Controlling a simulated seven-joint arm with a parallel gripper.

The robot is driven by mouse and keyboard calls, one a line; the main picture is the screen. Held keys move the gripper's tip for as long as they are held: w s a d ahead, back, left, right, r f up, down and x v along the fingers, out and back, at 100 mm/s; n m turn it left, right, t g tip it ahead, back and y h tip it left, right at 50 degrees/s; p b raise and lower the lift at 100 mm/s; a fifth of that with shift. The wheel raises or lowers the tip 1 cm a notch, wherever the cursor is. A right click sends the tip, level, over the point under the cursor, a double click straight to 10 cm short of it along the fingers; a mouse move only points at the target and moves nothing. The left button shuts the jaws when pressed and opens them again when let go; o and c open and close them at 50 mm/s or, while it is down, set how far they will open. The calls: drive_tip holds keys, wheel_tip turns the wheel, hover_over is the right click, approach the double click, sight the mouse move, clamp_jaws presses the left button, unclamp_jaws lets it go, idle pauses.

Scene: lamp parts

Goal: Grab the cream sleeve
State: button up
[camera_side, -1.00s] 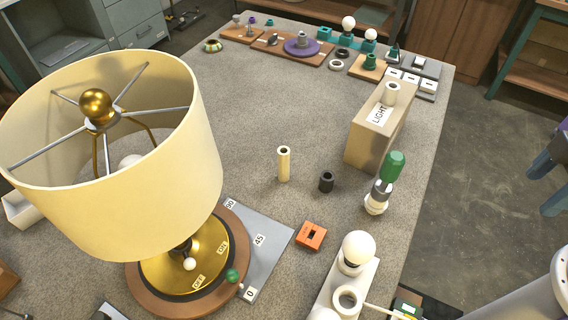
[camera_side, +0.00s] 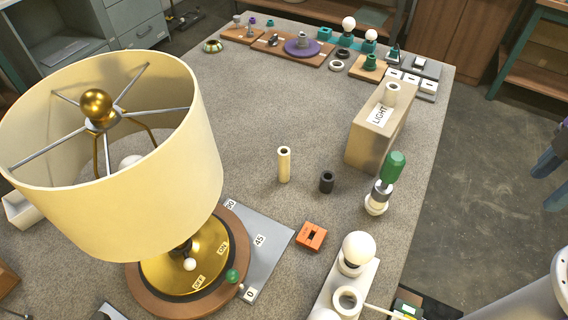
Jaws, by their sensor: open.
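The cream sleeve (camera_side: 284,166) is a slim hollow tube standing upright on the grey work surface, near the middle of the side view. Its open top shows, and nothing touches it. My gripper (camera_side: 545,188) shows only in part at the right edge of the view. Its two blue-grey fingers are apart, with nothing seen between them. It is well to the right of the sleeve, past the table's edge in the picture. The rest of the gripper is cut off by the frame.
A short black sleeve (camera_side: 326,182) stands just right of the cream one. A large lamp (camera_side: 120,180) fills the left. A beige LIGHT box (camera_side: 378,130), a green-handled tool (camera_side: 386,180), an orange block (camera_side: 311,236) and a white bulb (camera_side: 357,249) stand nearby. The surface behind the sleeve is clear.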

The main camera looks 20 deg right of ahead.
drive_tip(key=w+a+r+n+t+h, duration=0.1)
drive_tip(key=w+a+r+n+t, duration=0.1)
drive_tip(key=w+a+n+t, duration=0.35)
drive_tip(key=w+a+r+n+t+h, duration=0.1)
drive_tip(key=w+a+n+t+h, duration=0.15)
drive_tip(key=w+n, duration=0.5)
drive_tip(key=w+a+n+t+y, duration=0.2)
drive_tip(key=a+n+y, duration=0.2)
drive_tip(key=a+n, duration=0.45)
drive_tip(key=w+a+n+t+y, duration=0.25)
drive_tip(key=a+n, duration=0.25)
drive_tip(key=a, duration=0.7)
drive_tip(key=y, duration=0.1)
approach(287, 160)
drive_tip(key=shift+n, duration=0.35)
drive_tip(key=x, duration=1.3)
drive_tip(key=shift+w+f, duration=0.1)
drive_tip(key=shift+f, duration=0.1)
drive_tip(key=c, duration=1)
